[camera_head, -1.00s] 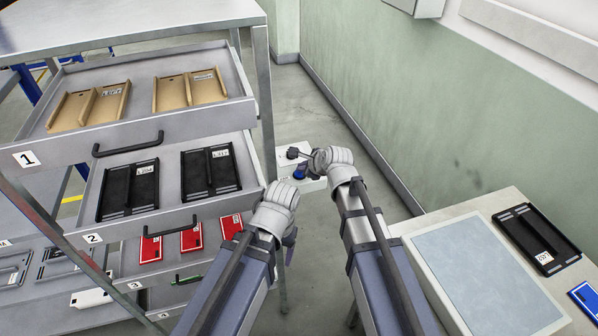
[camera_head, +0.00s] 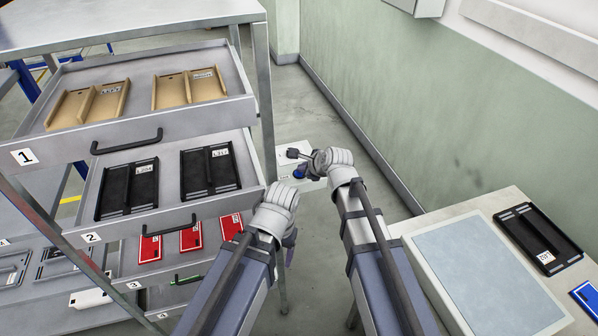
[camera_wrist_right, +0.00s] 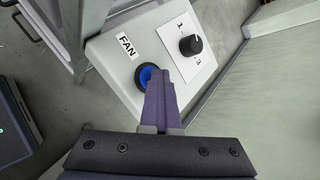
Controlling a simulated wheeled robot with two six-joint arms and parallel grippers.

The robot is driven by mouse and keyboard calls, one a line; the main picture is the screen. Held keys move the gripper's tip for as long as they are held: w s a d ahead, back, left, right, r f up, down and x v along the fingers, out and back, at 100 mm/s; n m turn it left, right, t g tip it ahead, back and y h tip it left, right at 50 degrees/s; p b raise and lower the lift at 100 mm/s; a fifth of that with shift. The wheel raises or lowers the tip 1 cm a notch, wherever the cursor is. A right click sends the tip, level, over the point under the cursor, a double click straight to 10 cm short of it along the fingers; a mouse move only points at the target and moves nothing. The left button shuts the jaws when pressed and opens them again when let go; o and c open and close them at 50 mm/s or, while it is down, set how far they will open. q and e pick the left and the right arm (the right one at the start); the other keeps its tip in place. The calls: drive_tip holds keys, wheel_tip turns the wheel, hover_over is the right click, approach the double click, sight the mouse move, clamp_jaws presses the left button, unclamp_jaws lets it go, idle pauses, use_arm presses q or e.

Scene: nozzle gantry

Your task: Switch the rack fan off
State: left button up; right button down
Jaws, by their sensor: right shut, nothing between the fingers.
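The fan's control box is a white box (camera_head: 318,184) low beyond my arms in the head view. In the right wrist view the white box (camera_wrist_right: 112,72) carries a FAN label (camera_wrist_right: 126,46), a round blue button with a black rim (camera_wrist_right: 141,79) and a black knob (camera_wrist_right: 190,45) on a white plate. My right gripper (camera_wrist_right: 156,72) is shut and empty, its tips at the blue button and partly covering it. I cannot tell whether they touch or press it. In the head view my left gripper (camera_head: 290,243) hangs beside the rack, mostly hidden by its wrist.
A metal rack with open numbered drawers (camera_head: 190,125) stands on the left, holding tan, black and red parts. A bench (camera_head: 415,240) with a grey mat and a black tray (camera_head: 538,240) is on the right. A green wall (camera_head: 400,90) runs behind.

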drive_tip(key=shift+r, duration=0.1)
drive_tip(key=shift+r+p, duration=0.3)
drive_tip(key=shift+p, duration=0.15)
wheel_tip(320, 180, up, 6)
drive_tip(key=p, duration=0.6)
drive_tip(key=shift+r, duration=0.1)
drive_tip(key=shift+w, duration=0.1)
idle(0.4)
